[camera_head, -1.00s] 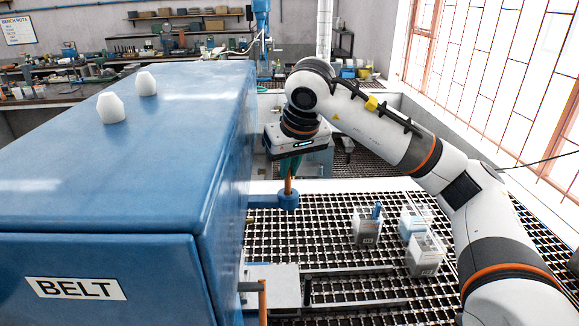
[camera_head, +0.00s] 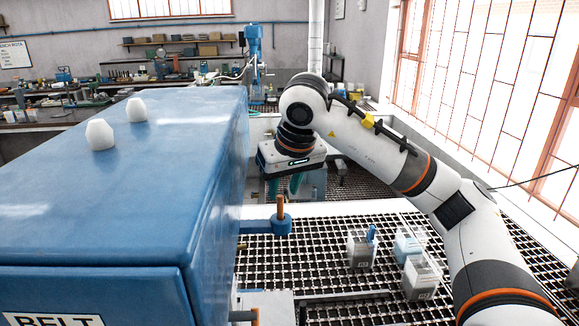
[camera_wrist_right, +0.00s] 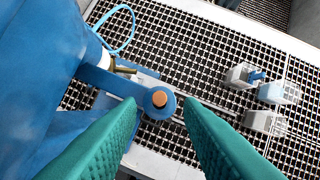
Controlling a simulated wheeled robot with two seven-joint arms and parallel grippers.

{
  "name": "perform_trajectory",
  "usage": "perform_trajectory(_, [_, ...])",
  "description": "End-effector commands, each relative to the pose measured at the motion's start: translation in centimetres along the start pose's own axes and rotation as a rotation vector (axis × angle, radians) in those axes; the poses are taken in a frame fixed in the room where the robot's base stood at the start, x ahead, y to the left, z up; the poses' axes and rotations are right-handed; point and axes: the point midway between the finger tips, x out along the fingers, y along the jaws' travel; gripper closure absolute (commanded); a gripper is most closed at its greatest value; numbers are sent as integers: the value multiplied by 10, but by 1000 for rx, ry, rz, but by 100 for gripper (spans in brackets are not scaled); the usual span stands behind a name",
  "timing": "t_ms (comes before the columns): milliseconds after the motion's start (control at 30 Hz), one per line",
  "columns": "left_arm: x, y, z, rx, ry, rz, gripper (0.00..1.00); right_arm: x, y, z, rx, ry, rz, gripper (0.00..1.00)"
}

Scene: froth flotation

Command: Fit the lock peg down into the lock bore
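The lock peg (camera_head: 280,206) is a copper-orange rod standing upright in the blue ring (camera_head: 280,226), the lock bore, on an arm beside the blue housing. Its upper part sticks out above the ring. In the right wrist view the round peg top (camera_wrist_right: 159,99) shows within the ring (camera_wrist_right: 168,111). My right gripper (camera_head: 284,186) hangs above the peg. Its two teal fingers are spread apart and empty in the wrist view (camera_wrist_right: 160,106), with the peg between and beyond them. How deep the peg sits is hidden. My left gripper is out of view.
The blue housing (camera_head: 100,210) stands close on the left, with two white knobs on top. Clear boxes (camera_head: 360,250) sit on the black grating to the right. A pale plate (camera_head: 268,306) lies below the ring. Open grating surrounds the boxes.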

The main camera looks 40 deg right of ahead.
Motion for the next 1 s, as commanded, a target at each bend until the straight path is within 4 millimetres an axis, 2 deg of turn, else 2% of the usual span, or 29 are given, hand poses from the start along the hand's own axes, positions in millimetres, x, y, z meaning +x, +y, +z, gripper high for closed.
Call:
perform_trajectory(133, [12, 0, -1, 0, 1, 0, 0, -34, 1, 0, -2, -8, 2, 67])
perform_trajectory(200, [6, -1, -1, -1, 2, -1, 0, -51, 0, 2, -1, -8, 0, 67])
perform_trajectory(400, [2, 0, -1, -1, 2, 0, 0, -80, 0, 1, 0, -6, 0, 67])
perform_trajectory(600, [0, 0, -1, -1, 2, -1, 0, -90, 0, 0, 0, -2, 0, 67])
perform_trajectory(1000, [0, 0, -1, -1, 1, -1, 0, -90, 0, 0, 0, -1, 0, 67])
